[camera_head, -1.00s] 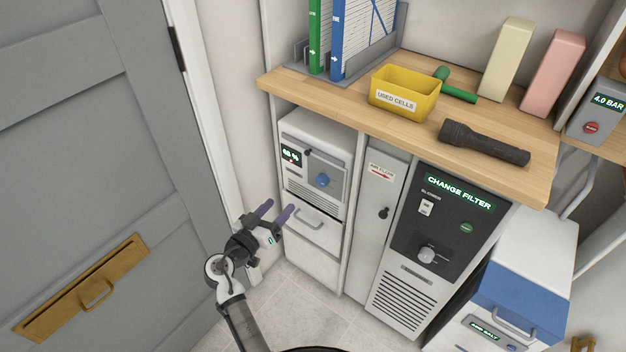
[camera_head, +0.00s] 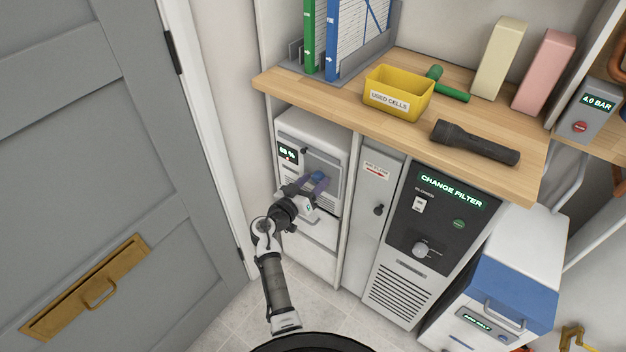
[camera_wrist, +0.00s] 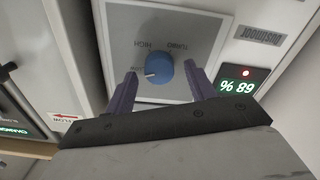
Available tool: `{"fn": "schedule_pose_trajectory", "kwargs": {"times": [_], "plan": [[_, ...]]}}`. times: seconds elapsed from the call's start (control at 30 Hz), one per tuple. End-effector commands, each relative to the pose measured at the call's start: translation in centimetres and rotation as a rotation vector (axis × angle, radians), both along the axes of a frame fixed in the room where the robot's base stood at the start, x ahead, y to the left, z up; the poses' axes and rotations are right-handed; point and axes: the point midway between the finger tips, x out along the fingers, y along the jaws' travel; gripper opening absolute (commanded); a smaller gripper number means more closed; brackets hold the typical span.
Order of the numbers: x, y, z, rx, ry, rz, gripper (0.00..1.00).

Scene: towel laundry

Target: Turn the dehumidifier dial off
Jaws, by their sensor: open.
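The dehumidifier (camera_head: 310,142) is a white unit under the wooden shelf, with a small lit percent display. Its blue dial (camera_wrist: 159,68) sits on a grey panel with HIGH and TURBO markings, upside down in the wrist view; the dial also shows between the fingers in the head view (camera_head: 318,175). A pale pointer line is on the dial, and the label near it is partly hidden. My gripper (camera_wrist: 160,82) is open, its purple fingers on either side of the dial. I cannot tell whether they touch it.
A grey filter unit (camera_head: 425,252) reading CHANGE FILTER stands to the right, past a narrow airflow panel (camera_head: 374,200). The wooden shelf (camera_head: 330,105) overhangs the dehumidifier and holds a yellow bin (camera_head: 398,92) and a flashlight (camera_head: 474,142). A grey door (camera_head: 100,150) is at left.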

Motion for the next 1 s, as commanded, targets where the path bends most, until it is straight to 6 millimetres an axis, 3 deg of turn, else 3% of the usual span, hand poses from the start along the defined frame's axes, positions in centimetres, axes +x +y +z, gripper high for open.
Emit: {"fn": "schedule_pose_trajectory", "kwargs": {"times": [0.33,0.67,1.0], "plan": [[0.31,-0.27,-0.05,0.001,0.001,0.0,0.55],[0.3,-0.23,-0.05,0.001,0.001,0.0,0.12],[0.29,-0.23,-0.15,-0.036,0.027,0.0,0.1]]}}
